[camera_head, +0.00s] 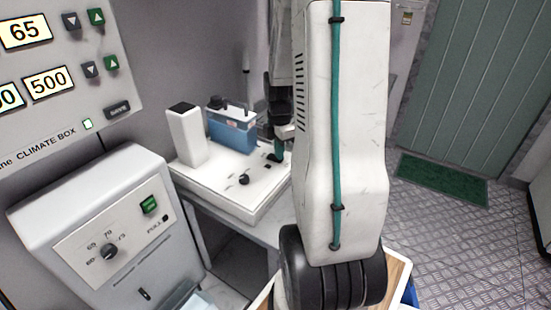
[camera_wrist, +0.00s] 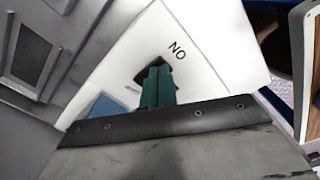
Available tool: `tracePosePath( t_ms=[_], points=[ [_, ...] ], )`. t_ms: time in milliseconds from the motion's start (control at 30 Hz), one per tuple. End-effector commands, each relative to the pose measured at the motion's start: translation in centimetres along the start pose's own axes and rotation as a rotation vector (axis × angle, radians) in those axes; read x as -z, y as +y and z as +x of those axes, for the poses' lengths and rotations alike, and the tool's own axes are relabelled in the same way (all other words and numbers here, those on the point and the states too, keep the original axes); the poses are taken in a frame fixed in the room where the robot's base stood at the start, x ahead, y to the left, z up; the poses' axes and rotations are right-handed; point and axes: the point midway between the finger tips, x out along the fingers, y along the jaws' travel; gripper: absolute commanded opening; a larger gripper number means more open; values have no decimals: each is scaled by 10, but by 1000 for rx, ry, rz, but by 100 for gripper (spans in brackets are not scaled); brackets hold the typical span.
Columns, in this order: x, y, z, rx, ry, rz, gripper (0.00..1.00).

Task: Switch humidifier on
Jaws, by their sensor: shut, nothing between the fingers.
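The likely humidifier is a white flat-topped unit (camera_head: 215,188) with a blue water tank (camera_head: 232,133), a white tower (camera_head: 187,136) and a small black knob (camera_head: 244,179). My gripper (camera_head: 277,155) is over the right part of its top. In the wrist view, my gripper's green fingers (camera_wrist: 157,88) are together, with nothing between them. They are over a dark switch-like patch (camera_wrist: 143,76) on the white top (camera_wrist: 205,50), beside letters that read "NO", or "ON" upside down. The fingers hide much of the patch. I cannot tell whether they touch it, or the switch's position.
A climate box panel (camera_head: 60,75) with number displays and buttons is at upper left. Patterned floor (camera_head: 440,240) and a green mat (camera_head: 441,178) lie to the right.

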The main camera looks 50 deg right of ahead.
Motion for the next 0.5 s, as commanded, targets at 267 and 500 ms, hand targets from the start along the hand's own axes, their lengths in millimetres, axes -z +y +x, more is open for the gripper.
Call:
tracePosePath(
  t_ms=[267,500],
  points=[
    [0,0,2,1,0,0,0],
    [0,0,-14,-2,0,0,0]
  ],
)
